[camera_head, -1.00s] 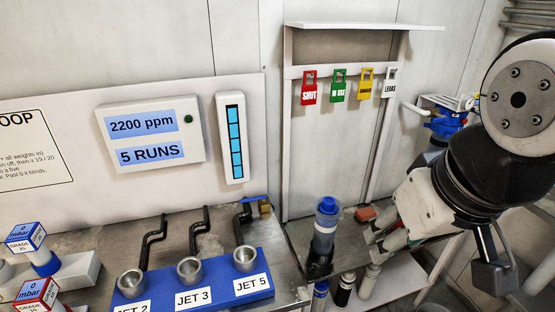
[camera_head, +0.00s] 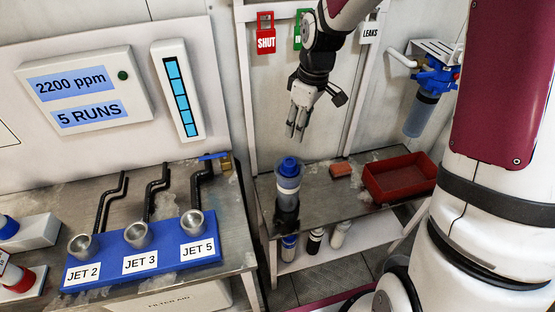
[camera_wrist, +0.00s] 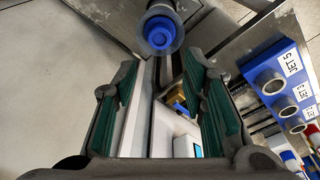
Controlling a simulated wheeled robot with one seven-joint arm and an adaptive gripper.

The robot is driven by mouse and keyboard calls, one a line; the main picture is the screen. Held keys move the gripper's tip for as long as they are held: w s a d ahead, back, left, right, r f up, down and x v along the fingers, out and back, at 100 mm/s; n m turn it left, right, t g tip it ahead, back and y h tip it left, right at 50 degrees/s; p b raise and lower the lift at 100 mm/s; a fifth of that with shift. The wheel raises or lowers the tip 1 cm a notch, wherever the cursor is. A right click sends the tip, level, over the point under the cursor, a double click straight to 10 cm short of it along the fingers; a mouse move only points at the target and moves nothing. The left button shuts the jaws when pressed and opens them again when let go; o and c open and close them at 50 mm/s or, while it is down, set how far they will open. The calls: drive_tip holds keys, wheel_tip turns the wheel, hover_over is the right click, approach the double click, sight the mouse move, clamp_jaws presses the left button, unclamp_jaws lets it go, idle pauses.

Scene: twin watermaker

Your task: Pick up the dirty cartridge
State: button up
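A clear cylinder with a blue cap (camera_head: 288,168) stands upright in a dark holder (camera_head: 287,216) on the right-hand bench. Its blue cap also shows at the top of the wrist view (camera_wrist: 160,34). Several smaller cylinders stand on the shelf below, with blue (camera_head: 288,244), black (camera_head: 314,241) and white (camera_head: 339,236) bodies. I cannot tell which one is the dirty cartridge. My gripper (camera_head: 296,134) points down above and behind the capped cylinder, apart from it. In the wrist view my gripper (camera_wrist: 161,85) has its green-padded fingers spread, with nothing held.
A red tray (camera_head: 400,178) and a reddish block (camera_head: 341,170) lie on the same bench. A blue-headed filter housing (camera_head: 424,100) hangs on the wall at right. Hanging tags, including a red SHUT tag (camera_head: 265,33), are behind my arm. A blue jet rack (camera_head: 143,262) stands left.

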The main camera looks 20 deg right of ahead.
sight(290, 162)
drive_tip(key=f, duration=0.5)
drive_tip(key=w+a+f, duration=0.1)
drive_tip(key=f, duration=0.4)
drive_tip(key=w+f+p, duration=0.1)
drive_tip(key=f, duration=0.4)
drive_tip(key=shift+a+f, duration=0.2)
drive_tip(key=shift+w, duration=0.1)
drive_tip(key=c, duration=0.7)
